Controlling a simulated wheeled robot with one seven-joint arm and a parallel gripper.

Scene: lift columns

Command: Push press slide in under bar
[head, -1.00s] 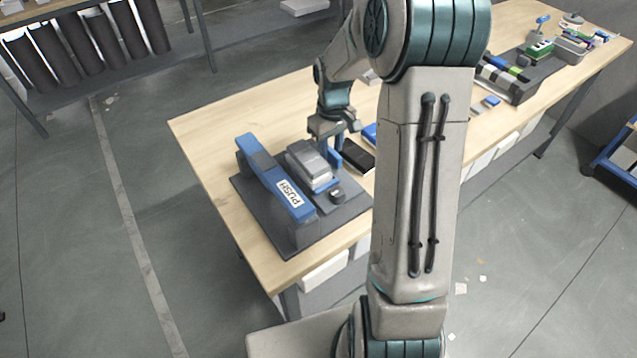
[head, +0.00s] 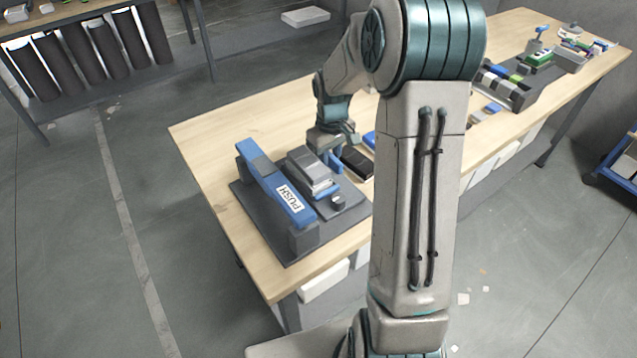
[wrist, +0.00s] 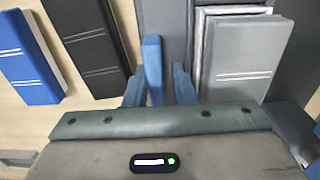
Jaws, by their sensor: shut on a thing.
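The press has a dark base (head: 283,247) near the table's left corner. A blue bar (head: 270,183) labelled PUSH spans it. Beside the bar, on its right, sits the slide with a grey book-like block (head: 308,163) on it; the block also shows in the wrist view (wrist: 238,50). The block is not under the bar. My gripper (head: 335,160) is low at the far right side of the press. In the wrist view my blue fingers (wrist: 158,88) are closed around a slim blue upright piece (wrist: 153,58). Whether this piece belongs to the slide is unclear.
A black book (head: 357,162) and a blue book (wrist: 30,60) lie close beside my gripper. My arm hides the table's middle. A tray (head: 510,92) of items stands farther right.

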